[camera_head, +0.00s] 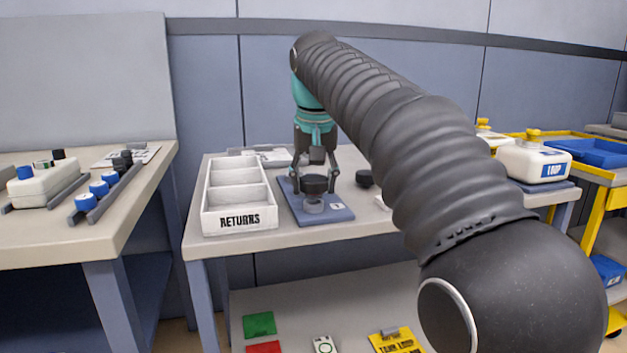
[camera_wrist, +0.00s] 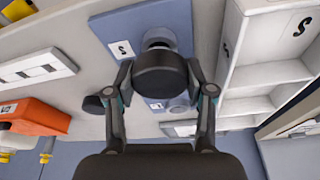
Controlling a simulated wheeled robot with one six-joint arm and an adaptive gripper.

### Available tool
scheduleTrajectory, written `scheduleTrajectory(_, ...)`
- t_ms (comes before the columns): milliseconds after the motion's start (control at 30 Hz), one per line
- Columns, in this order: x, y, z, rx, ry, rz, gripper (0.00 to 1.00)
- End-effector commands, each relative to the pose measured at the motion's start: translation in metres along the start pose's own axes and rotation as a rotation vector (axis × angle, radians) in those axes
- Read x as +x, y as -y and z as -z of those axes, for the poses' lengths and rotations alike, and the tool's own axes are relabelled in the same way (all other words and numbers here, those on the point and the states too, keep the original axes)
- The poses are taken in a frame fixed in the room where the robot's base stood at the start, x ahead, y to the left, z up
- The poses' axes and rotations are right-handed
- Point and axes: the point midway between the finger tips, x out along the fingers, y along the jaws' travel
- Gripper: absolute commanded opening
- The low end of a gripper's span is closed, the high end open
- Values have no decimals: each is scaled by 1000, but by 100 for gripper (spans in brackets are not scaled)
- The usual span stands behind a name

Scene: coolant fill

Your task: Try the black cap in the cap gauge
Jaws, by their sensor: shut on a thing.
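My gripper (camera_head: 316,187) is shut on a black cap (camera_head: 315,184), which shows large between the fingers in the wrist view (camera_wrist: 160,75). The cap is above a grey round post of the cap gauge (camera_head: 313,205), which stands on a blue plate (camera_head: 338,214). In the wrist view the cap covers part of the light round post (camera_wrist: 158,38) on the blue plate (camera_wrist: 120,27). I cannot tell whether cap and post touch. Another black round piece (camera_head: 365,178) lies on the table right of the plate and also shows in the wrist view (camera_wrist: 93,104).
A white RETURNS tray (camera_head: 239,222) with empty compartments stands close left of the plate. Blue caps (camera_head: 99,188) sit on the left bench. My arm hides the table's middle right.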

Motion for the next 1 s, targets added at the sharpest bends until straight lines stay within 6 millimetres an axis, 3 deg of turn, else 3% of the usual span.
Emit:
scheduleTrajectory(767, 10, 0, -3, 0, 1, 0, 30)
scheduleTrajectory(800, 10, 0, -3, 0, 1, 0, 61)
scheduleTrajectory(900, 9, 0, -3, 0, 1, 0, 83)
scheduleTrajectory(1000, 9, 0, -3, 0, 1, 0, 83)
